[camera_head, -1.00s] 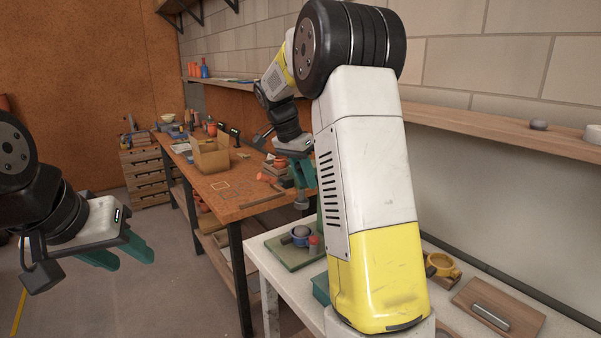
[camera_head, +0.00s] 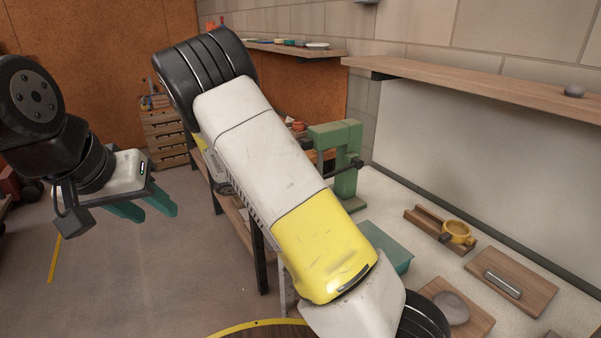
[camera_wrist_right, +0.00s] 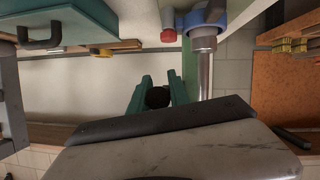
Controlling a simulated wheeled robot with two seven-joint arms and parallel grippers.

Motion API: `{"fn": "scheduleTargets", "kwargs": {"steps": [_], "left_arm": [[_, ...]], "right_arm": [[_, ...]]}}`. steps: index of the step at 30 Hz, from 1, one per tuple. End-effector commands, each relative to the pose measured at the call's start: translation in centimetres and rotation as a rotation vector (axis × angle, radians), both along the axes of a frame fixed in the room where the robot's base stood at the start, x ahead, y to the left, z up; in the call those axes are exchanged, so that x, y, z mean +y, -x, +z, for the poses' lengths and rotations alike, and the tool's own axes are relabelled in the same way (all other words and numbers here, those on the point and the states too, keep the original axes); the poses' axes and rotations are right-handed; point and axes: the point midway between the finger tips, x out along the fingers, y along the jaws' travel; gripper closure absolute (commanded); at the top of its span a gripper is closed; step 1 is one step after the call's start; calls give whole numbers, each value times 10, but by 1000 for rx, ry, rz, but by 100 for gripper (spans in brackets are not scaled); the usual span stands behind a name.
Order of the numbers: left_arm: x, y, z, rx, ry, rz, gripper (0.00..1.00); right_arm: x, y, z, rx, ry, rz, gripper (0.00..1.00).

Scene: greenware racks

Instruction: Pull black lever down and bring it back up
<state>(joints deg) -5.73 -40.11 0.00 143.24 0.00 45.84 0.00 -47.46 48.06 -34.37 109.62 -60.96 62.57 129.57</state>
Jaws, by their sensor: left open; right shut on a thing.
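A green press (camera_head: 345,150) stands on the white bench, past my right upper arm. A dark bar with a black ball end (camera_head: 357,163) shows at its side, partly hidden. In the right wrist view, the teal fingers of my right gripper (camera_wrist_right: 158,92) are closed around a round black end (camera_wrist_right: 157,98), which I take for the black lever's. The rest of the lever is hidden there. In the head view my right gripper is hidden behind my own arm. My left gripper (camera_head: 150,207) is open and empty over the floor at left, away from the press.
A wooden shelf (camera_head: 480,82) runs along the wall above.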

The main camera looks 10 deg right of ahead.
Motion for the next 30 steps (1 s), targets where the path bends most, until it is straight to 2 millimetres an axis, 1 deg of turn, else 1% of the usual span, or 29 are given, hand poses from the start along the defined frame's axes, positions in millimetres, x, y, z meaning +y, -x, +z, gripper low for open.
{"fn": "scheduleTargets", "kwargs": {"steps": [1,3,9,24,25,26,27,28,30], "left_arm": [[0,0,0,0,0,0,59],[0,0,0,0,0,0,59],[0,0,0,0,0,0,59],[0,0,0,0,0,0,59],[0,0,0,0,0,0,59],[0,0,0,0,0,0,59],[0,0,0,0,0,0,59],[0,0,0,0,0,0,59],[0,0,0,0,0,0,59]], "right_arm": [[1,0,-6,-3,23,4,100],[0,0,-11,-13,49,2,100],[-2,-1,-19,-30,93,1,100],[-3,-1,-21,-36,104,-1,100],[-3,-1,-21,-37,103,-1,72],[-3,-1,-21,-37,103,-1,66],[-3,-1,-21,-36,104,-1,58],[-3,-1,-21,-36,104,-1,56],[-4,-1,-20,-37,105,-1,56]]}}
